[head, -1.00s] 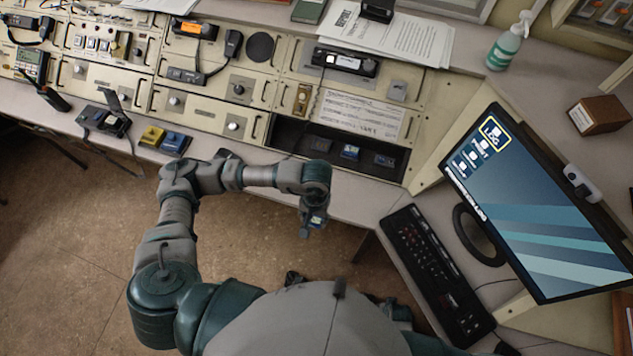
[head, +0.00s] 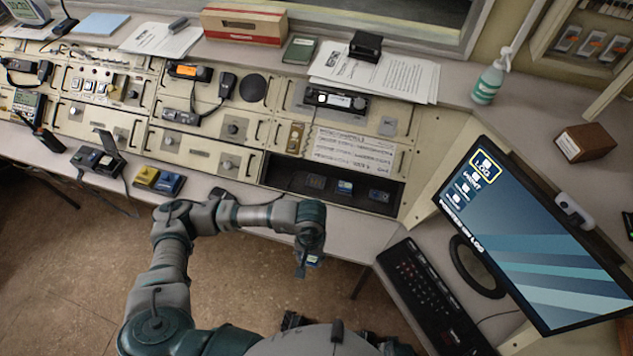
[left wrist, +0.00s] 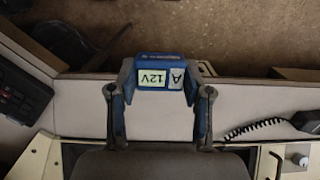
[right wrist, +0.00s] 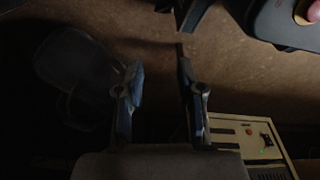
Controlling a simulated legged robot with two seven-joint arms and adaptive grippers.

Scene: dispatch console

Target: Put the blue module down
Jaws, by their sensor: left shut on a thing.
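My left gripper (head: 306,262) is shut on a blue module (left wrist: 155,72), which has a light-green "12V" label and a white "A" label. In the head view, the gripper and module hang over the floor in front of the desk edge, apart from the desk. A second blue module (head: 170,184) sits on the desk front beside a yellow module (head: 146,177). A dark open bay (head: 284,176) in the console holds several modules, one with a blue label (head: 344,188). My right gripper (right wrist: 160,85) is open and empty above the dark floor in the right wrist view.
A black keyboard (head: 434,297) and a monitor (head: 530,240) stand on the right desk wing. A charger-like box (head: 98,160) with an upright flap stands at left on the desk.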

